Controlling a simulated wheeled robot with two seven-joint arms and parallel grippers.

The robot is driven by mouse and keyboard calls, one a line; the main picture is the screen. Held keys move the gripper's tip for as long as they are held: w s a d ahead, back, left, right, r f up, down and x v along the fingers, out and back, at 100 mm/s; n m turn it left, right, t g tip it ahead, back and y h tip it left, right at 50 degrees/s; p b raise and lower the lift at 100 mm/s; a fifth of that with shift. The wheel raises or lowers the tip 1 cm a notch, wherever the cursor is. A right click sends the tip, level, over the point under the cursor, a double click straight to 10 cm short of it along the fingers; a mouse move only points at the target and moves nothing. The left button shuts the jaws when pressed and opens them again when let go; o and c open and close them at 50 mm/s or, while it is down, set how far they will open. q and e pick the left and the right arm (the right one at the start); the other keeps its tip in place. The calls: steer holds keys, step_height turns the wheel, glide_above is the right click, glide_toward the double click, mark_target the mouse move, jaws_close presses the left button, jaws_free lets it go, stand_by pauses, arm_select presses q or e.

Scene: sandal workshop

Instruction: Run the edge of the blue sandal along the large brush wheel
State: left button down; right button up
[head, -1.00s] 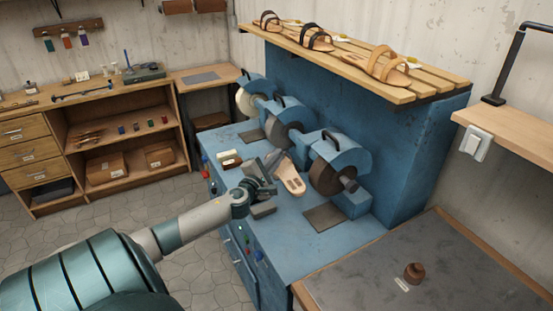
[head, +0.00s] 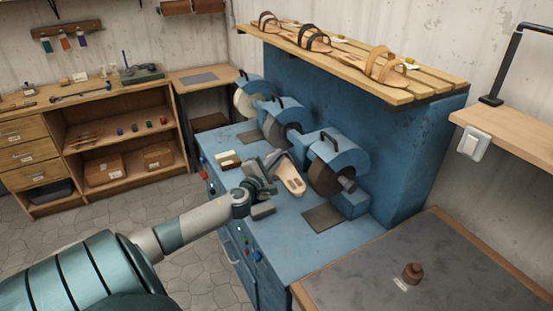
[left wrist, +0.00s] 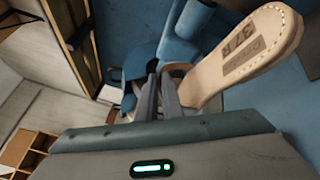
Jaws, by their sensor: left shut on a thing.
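My left gripper (head: 273,172) is shut on a sandal (head: 291,178) with a tan sole and holds it above the blue machine bench. No blue shows clearly on it; its upper is mostly hidden by the gripper. In the left wrist view the stamped, stitched sole (left wrist: 255,58) sticks out to the right of the fingers (left wrist: 163,97). The nearest wheel (head: 321,176), brown and under a blue hood, is just right of the sandal. I cannot tell whether they touch. A grey wheel (head: 277,132) and a pale wheel (head: 244,103) stand farther back. My right gripper is not in view.
A slatted shelf (head: 420,82) with several sandals runs above the machine (head: 420,160). A pale block and a brown block (head: 228,160) lie on the bench left of my gripper. A grey-topped table (head: 370,275) stands at the front right.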

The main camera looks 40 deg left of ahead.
arm_select(q)
steer(key=shift+w+d+r, duration=0.1)
steer(key=shift+w+r, duration=0.05)
steer(key=shift+w, duration=0.2)
stand_by(0.7)
stand_by(0.6)
steer(key=shift+s+d+y, duration=0.25)
steer(key=shift+y, duration=0.05)
steer(key=shift+s+d+n+b, duration=0.3)
steer(key=shift+n+b, duration=0.2)
steer(key=shift+s+d+y, duration=0.15)
steer(key=shift+s+y, duration=0.1)
steer(key=shift+y, duration=0.35)
steer(key=shift+n, duration=0.3)
steer(key=shift+s+d, duration=0.15)
steer(key=shift+d, duration=0.1)
steer(key=shift+s+d+p, duration=0.15)
steer(key=shift+d+p, duration=0.15)
steer(key=shift+s+d+p, duration=0.25)
steer(key=shift+d+p, duration=0.2)
steer(key=shift+d, duration=0.05)
